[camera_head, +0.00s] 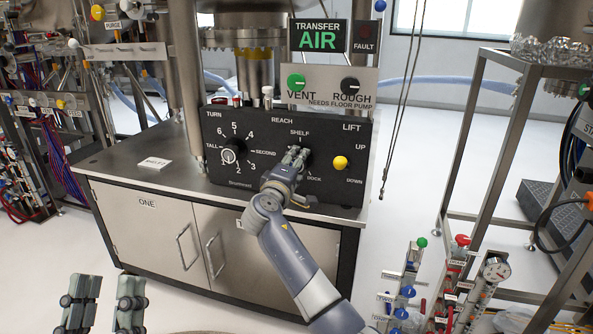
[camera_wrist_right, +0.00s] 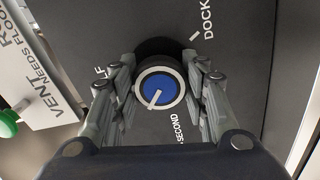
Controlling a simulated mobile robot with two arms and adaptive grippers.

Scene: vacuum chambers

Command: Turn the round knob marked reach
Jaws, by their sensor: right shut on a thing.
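The control panel (camera_head: 221,190) stands on a steel cabinet in the head view, with the REACH label above its middle knob. My right gripper (camera_head: 295,157) is at that knob and hides it in the head view. In the right wrist view the reach knob (camera_wrist_right: 159,87) is round and dark-rimmed, with a blue face and a white pointer line slanting to the lower left. The right fingers are shut on its two sides. SHELF is partly hidden by a finger there; DOCK (camera_wrist_right: 207,20) is readable. My left gripper (camera_head: 104,300) is open and empty at the bottom left.
The TURN knob (camera_head: 232,151) is left of the reach knob, and the yellow LIFT knob (camera_head: 340,163) is right. Green VENT (camera_head: 295,81) and black ROUGH (camera_head: 350,86) knobs sit above. A valve rack (camera_head: 455,275) stands front right. A hanging cable (camera_head: 402,95) is right of the panel.

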